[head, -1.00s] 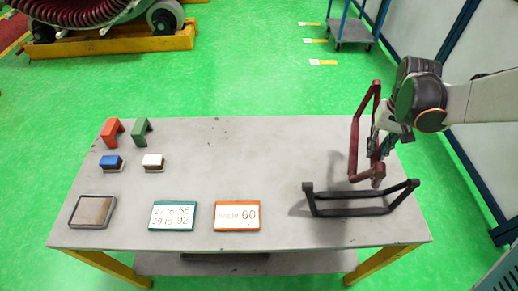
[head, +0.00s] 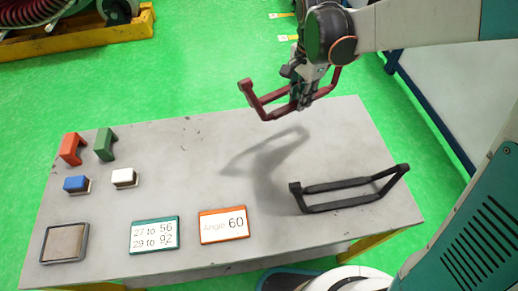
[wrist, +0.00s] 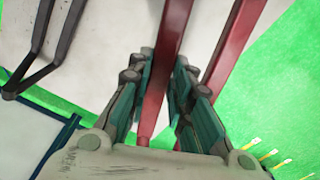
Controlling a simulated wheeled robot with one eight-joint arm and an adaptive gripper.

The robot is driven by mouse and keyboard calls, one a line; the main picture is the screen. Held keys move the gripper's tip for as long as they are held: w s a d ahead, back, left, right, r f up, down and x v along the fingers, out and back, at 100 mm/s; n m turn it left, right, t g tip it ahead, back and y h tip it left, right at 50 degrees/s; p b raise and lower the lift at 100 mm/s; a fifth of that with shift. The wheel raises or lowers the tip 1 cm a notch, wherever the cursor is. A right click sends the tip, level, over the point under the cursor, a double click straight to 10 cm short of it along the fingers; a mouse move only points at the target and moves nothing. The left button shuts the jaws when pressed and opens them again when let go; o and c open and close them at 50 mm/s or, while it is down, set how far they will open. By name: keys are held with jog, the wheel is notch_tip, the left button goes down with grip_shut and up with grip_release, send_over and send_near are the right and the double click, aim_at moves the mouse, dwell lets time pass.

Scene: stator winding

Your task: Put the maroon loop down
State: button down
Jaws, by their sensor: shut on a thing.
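The maroon loop (head: 270,105) is a long, angular frame held in the air above the far right part of the grey table (head: 200,190). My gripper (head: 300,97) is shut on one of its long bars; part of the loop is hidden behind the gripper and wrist. In the wrist view, a maroon bar (wrist: 168,75) runs between the fingers of my gripper (wrist: 162,85), and a second maroon bar (wrist: 232,45) passes beside the right finger. The loop's shadow falls on the table below it, apart from it.
A black loop (head: 350,190) lies at the table's right side. A green-framed card (head: 154,235) and an orange-framed card (head: 224,225) lie near the front edge. Red (head: 72,147) and green (head: 105,143) brackets, blue and white blocks, and a tray (head: 64,243) are at left. The table's middle is clear.

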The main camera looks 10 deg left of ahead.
aim_at(292, 145)
notch_tip(292, 145, down, 20)
jog(key=b, duration=0.6)
jog(key=shift+b, duration=0.4)
jog(key=shift+f, duration=0.1)
jog(key=c, duration=1.4)
grip_release()
jog(key=shift+c, duration=0.2)
notch_tip(292, 145, up, 12)
jog(key=p, duration=0.4)
jog(key=shift+r, duration=0.2)
